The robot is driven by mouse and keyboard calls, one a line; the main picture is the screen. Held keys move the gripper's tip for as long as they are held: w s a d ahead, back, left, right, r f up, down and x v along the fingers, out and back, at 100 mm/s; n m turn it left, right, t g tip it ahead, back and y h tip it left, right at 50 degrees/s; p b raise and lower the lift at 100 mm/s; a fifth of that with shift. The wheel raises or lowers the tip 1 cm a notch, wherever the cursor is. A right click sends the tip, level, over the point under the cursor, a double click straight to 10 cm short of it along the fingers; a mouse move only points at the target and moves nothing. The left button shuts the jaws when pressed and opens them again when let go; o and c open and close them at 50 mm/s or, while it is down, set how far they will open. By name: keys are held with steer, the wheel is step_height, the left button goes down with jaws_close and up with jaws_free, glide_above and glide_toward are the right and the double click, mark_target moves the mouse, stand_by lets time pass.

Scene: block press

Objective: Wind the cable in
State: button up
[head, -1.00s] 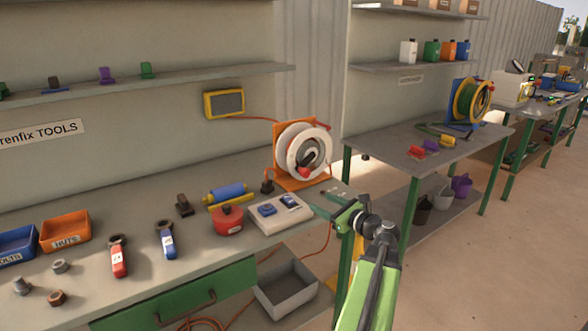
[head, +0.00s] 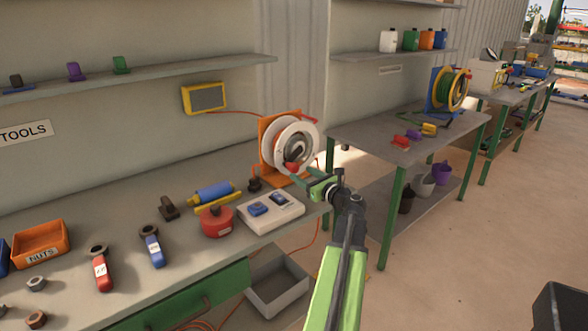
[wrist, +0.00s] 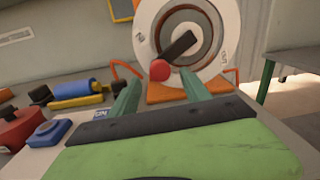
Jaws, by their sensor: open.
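The cable reel (head: 306,136) has a white drum on an orange stand at the back right of the near bench. Its dark crank has a red knob (head: 291,167), low on the drum's face. In the wrist view the reel (wrist: 226,30) is straight ahead, and the red knob (wrist: 160,71) shows between and just beyond the fingertips. My gripper (head: 306,177) is open and empty, in front of the reel near the knob; its green fingers also show in the wrist view (wrist: 158,88). Orange cable (head: 317,232) hangs past the bench edge; more lies on the floor.
A white switch box (head: 271,212), a red round container (head: 217,221) and a blue roller (head: 211,192) stand left of my gripper. A grey bin (head: 277,290) is on the floor below. A second bench (head: 385,140) with a yellow-green reel stands to the right.

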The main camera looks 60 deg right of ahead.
mark_target(296, 169)
steer(key=x, duration=0.6)
steer(key=shift+w+d, duration=0.1)
steer(key=shift+w, duration=0.15)
jaws_close()
steer(key=shift+s, duration=0.1)
stand_by(1.0)
